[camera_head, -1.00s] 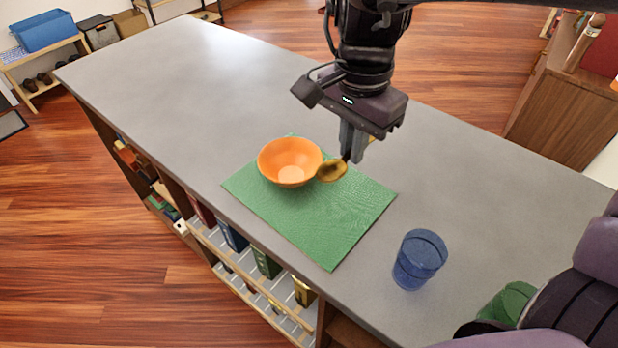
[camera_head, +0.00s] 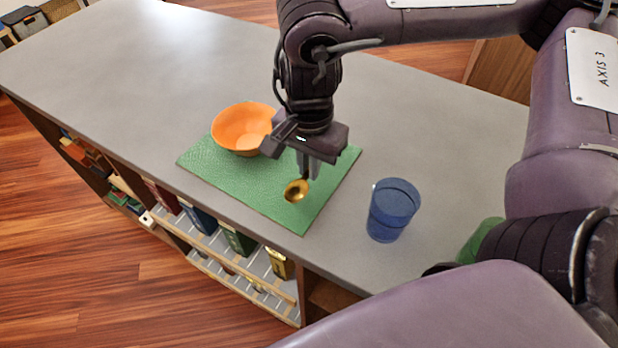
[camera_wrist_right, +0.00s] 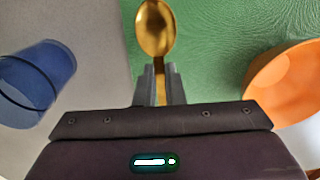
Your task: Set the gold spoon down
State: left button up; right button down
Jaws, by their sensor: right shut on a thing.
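The gold spoon (camera_head: 296,190) is in my right gripper (camera_head: 308,172), over the right part of the green mat (camera_head: 262,192). In the right wrist view the spoon (camera_wrist_right: 156,30) points bowl outward, with its handle between the two grey fingers (camera_wrist_right: 160,84). The gripper is shut on the handle. The mat (camera_wrist_right: 215,45) lies below the spoon; I cannot tell whether the spoon touches it. My left gripper is not in view.
An orange bowl (camera_head: 240,128) stands on the mat's left part, left of the gripper. A blue cup (camera_head: 392,208) stands right of the mat on the grey counter (camera_head: 150,75). A green object (camera_head: 482,238) is partly hidden behind my arm.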

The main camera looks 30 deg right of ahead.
jog(key=shift+f+b, duration=0.45)
jog(key=shift+f, duration=1.45)
jog(key=shift+f, duration=0.1)
jog(key=c, duration=1.5)
grip_release()
notch_tip(320, 180, up, 11)
jog(key=shift+f+p, duration=0.1)
jog(key=shift+p, duration=1.15)
jog(key=shift+s+r, duration=0.1)
jog(key=shift+r, duration=0.65)
